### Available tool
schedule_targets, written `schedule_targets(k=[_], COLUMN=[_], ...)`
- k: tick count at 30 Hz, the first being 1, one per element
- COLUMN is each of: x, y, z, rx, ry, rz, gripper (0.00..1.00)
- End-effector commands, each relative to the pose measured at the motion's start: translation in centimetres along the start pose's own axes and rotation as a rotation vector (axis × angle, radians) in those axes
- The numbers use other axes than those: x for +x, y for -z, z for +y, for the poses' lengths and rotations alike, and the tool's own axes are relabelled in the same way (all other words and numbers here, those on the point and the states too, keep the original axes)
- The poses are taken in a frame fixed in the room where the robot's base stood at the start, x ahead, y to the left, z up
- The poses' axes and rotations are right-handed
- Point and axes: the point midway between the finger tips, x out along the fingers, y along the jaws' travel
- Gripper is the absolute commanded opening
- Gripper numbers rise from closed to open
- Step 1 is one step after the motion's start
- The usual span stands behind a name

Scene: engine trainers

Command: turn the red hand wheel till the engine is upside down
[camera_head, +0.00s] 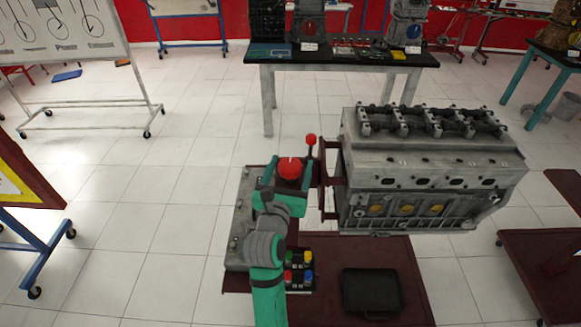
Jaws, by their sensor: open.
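The grey engine (430,180) hangs on the dark red stand at the right of centre, with its valve gear on top, so it is upright. A round red part (290,167), which looks like the hand wheel, is left of the engine. A small red knob (310,139) on a short dark stem stands just behind and right of it. My gripper (289,176) is open, its teal fingers to the left and right of the round red part. I cannot tell whether they touch it. My wrist hides part of the area below the wheel.
A grey box (238,225) is left of my arm. Coloured bins (304,257) and a black tray (371,291) are on the stand's dark red base (415,287). A black-topped table (345,57) is behind. Open tiled floor (150,225) is at left.

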Motion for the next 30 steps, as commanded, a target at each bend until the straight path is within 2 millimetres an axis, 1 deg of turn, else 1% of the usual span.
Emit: schedule_targets(k=[1,2,3,5,6,14,19,23,30], x=[-0.01,-0.02,-0.02,-0.02,-0.02,-0.01,0.0,0.03,0.06], y=[0.01,0.01,0.01,0.01,0.01,0.02,0.04,0.03,0.0], z=[0.0,0.01,0.01,0.0,-0.01,0.0,0.05,0.07,0.1], rx=[0.0,0.0,0.0,0.0,0.0,0.0,-0.001,-0.002,-0.002], ry=[0.0,0.0,0.0,0.0,0.0,0.012,0.054,0.112,0.265], rz=[0.0,0.0,0.0,0.0,0.0,0.001,0.001,0.001,0.001], gripper=[0.62,0.55,0.45,0.31,0.28,0.28,0.28,0.28,0.28])
